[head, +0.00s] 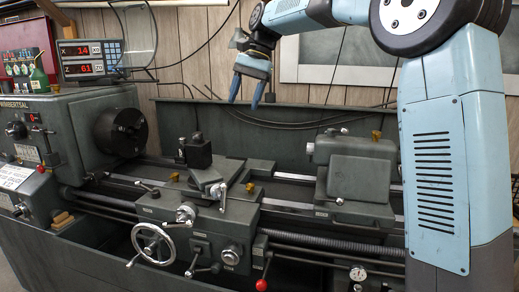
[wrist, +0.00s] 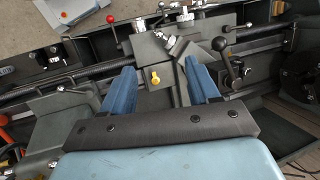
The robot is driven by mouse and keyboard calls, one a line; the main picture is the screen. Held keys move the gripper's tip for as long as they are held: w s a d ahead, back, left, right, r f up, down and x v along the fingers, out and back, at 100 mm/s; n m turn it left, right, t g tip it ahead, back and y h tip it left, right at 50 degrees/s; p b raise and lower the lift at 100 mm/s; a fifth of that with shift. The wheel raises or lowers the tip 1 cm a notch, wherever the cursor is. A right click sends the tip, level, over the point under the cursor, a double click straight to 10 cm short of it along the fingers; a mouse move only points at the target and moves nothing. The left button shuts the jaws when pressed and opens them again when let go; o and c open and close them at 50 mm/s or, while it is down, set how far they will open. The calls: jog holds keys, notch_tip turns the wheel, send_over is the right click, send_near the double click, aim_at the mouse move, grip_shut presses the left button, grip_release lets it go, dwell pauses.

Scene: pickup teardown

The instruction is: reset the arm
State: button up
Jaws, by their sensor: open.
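My gripper (head: 247,88) is raised above the lathe in the head view, with its fingers pointing down. In the wrist view my gripper (wrist: 162,90) shows two blue fingers spread apart. It is open and nothing is between the fingertips. My light blue arm rises at the right of the head view and bends over toward the gripper. Below the gripper is the lathe's carriage with its tool post (head: 195,152), well apart from the fingers.
The lathe's chuck (head: 121,131) is at the left and its tailstock (head: 355,178) at the right. A clear round shield (head: 136,35) and dark cables hang near the back wall.

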jog(key=s+d+f+n+t+h, duration=0.1)
jog(key=s+d+f, duration=0.3)
jog(key=s+d, duration=0.5)
jog(key=s+d+f+n+t+h, duration=0.1)
jog(key=s+d+f+t, duration=0.3)
jog(key=s+d, duration=0.5)
jog(key=s+d+f+n+t+h, duration=0.1)
jog(key=s+d+f+t, duration=0.1)
jog(key=s+d+f, duration=0.4)
jog(key=s+d, duration=0.3)
jog(key=s, duration=0.3)
jog(key=shift+d+h, duration=0.25)
jog(key=shift+h, duration=0.05)
